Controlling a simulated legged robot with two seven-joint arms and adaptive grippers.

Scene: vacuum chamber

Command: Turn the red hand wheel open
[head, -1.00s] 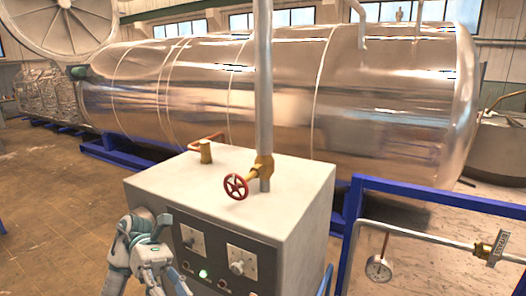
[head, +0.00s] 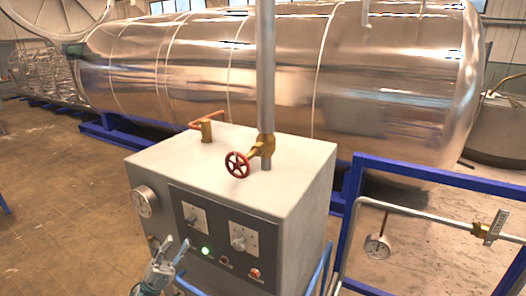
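The red hand wheel (head: 238,165) is a small spoked wheel on a brass valve (head: 262,146). The valve sits at the foot of a vertical grey pipe (head: 266,70) above the top of the white control cabinet (head: 300,200). My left gripper (head: 177,246) is low in front of the cabinet, below and left of the wheel and well apart from it. Its two fingers point up and are spread, with nothing between them. My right gripper is not in view.
The cabinet front has a round gauge (head: 144,202), knobs and a lit green button (head: 206,251). A brass fitting with an orange handle (head: 207,128) stands on its top. A blue frame (head: 440,180) with another gauge (head: 378,246) is at right. A large metal tank (head: 290,85) lies behind.

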